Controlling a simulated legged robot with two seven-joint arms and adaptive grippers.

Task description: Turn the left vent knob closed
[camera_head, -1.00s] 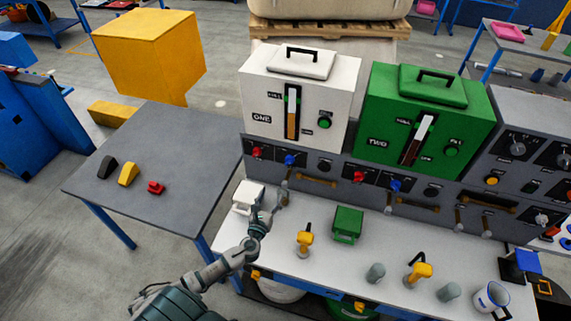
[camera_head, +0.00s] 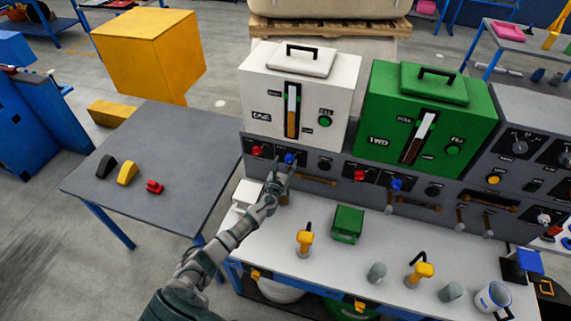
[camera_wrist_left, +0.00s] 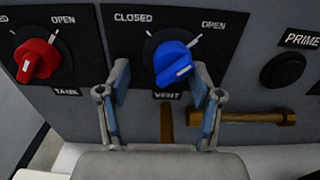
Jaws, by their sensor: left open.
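The left vent knob is a blue knob (camera_wrist_left: 175,62) on a black plate marked CLOSED at upper left and OPEN at upper right, with VENT below. Its white pointer mark faces lower right in the left wrist view. In the head view the blue knob (camera_head: 289,158) sits on the grey panel under the white machine ONE. My left gripper (camera_wrist_left: 160,85) is open, with one finger left of the knob and one at its lower right. The fingers are close to the knob; I cannot tell whether they touch it. In the head view the left gripper (camera_head: 282,172) is just below the knob. My right gripper is not in view.
A red TANK knob (camera_wrist_left: 38,60) is left of the vent knob, and a black PRIME button (camera_wrist_left: 283,69) is right. A brass-coloured handle (camera_wrist_left: 255,117) lies below right. A white box (camera_head: 247,192) and a green box (camera_head: 348,224) stand on the bench.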

